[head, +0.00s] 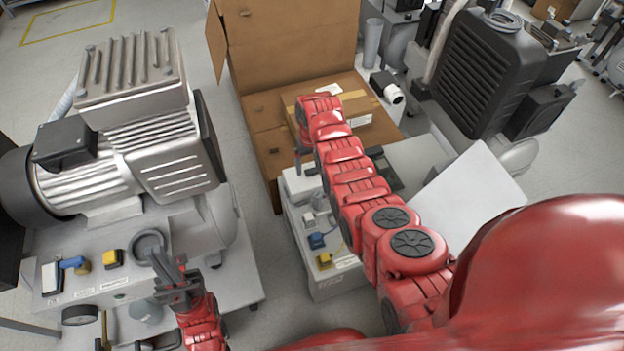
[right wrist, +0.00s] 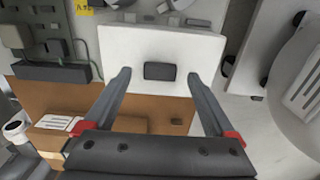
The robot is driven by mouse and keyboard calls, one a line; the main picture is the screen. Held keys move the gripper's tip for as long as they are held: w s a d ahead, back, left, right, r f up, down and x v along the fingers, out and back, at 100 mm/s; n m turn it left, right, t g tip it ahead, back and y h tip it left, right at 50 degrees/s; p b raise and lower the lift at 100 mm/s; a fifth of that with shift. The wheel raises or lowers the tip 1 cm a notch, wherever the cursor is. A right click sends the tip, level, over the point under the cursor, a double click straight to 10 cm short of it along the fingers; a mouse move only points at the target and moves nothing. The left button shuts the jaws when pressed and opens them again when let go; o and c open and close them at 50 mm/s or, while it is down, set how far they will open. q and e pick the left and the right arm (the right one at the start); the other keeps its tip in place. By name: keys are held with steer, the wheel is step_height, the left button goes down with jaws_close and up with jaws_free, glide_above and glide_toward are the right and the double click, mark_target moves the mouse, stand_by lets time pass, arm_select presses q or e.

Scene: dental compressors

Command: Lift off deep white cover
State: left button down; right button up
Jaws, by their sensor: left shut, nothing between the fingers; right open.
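A white, box-like cover with a dark rectangular grip in its middle shows in the right wrist view (right wrist: 195,45). In the head view, what looks like the same white cover (head: 295,184) is mostly hidden behind my right arm. My right gripper (right wrist: 158,75) is open and empty, its fingers reaching over the cover on either side of the dark grip; contact cannot be told. In the head view, my right gripper (head: 304,163) points down above the cover. My left gripper (head: 157,254) is shut and empty at the lower left, beside a grey ring-shaped part.
A large compressor (head: 130,150) stands on the left. An open cardboard box (head: 285,45) is behind my right arm. A black finned unit (head: 488,65) stands at the upper right. A flat white panel (head: 465,195) lies right of my right arm. Bare floor separates the left compressor from the middle unit.

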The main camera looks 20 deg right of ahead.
steer(key=shift+s+f, duration=0.1)
steer(key=shift+f, duration=0.6)
steer(key=shift+c, duration=0.3)
steer(key=shift+r, duration=0.1)
jaws_close()
